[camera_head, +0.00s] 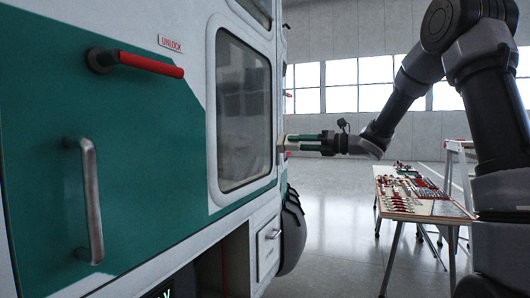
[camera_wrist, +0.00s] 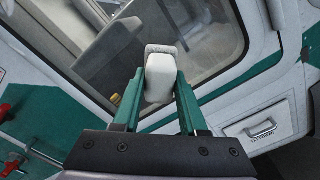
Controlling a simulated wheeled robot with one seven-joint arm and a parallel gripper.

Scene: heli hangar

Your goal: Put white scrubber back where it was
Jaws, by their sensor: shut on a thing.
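The white scrubber (camera_wrist: 160,77) is between the two green fingers of my gripper (camera_wrist: 158,88) in the wrist view. My gripper is shut on it, and its grey far edge points toward the window. In the head view my gripper (camera_head: 286,142) reaches left to the helicopter's side, at the right edge of the window (camera_head: 243,110). The scrubber is very small there and partly hidden by the fingers. I cannot tell whether it touches the glass or the frame.
The green and white helicopter body (camera_head: 140,150) fills the left, with a red unlock handle (camera_head: 150,65) and a metal grab handle (camera_head: 92,200). A table (camera_head: 440,207) with many small tools stands at the right. Open floor (camera_head: 335,235) lies between.

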